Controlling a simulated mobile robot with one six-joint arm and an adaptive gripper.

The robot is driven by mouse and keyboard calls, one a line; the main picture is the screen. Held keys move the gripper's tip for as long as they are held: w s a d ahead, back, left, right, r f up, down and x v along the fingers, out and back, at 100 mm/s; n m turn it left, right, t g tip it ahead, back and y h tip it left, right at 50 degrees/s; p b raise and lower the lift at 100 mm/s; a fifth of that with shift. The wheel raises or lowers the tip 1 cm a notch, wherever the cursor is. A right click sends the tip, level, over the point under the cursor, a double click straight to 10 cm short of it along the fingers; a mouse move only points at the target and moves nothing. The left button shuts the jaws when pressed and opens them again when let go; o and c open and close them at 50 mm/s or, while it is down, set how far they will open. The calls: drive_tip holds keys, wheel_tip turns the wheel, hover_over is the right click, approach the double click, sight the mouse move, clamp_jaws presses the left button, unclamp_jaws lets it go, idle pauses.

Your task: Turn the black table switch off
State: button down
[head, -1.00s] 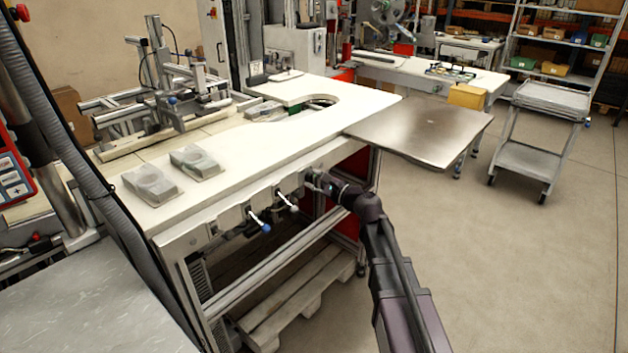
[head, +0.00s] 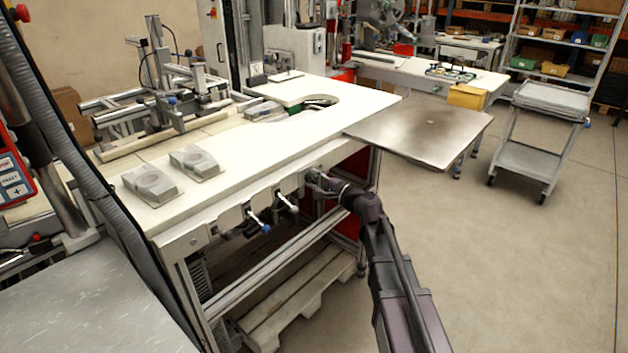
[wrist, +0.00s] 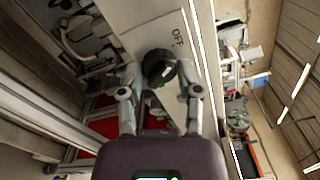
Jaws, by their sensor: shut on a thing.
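The black switch (wrist: 157,66) is a round dark knob on the pale front panel of the table (wrist: 150,25). The word OFF is printed beside it. A small green spot shows at the knob's near edge. My gripper (wrist: 160,78) has one finger on each side of the knob and is shut on it. In the head view my gripper (head: 314,181) is at the front edge of the white table (head: 260,150), below its top. The switch itself is too small and covered there to make out.
Levers with a blue knob (head: 265,228) and a white knob (head: 293,208) stick out of the table front, left of my gripper. A metal plate (head: 425,130) juts out at the table's right end, above my arm. Open floor lies to the right.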

drive_tip(key=shift+w, duration=0.1)
drive_tip(key=shift+c, duration=1.5)
unclamp_jaws()
drive_tip(key=shift+a, duration=0.1)
drive_tip(key=v, duration=1.2)
drive_tip(key=shift+f, duration=0.1)
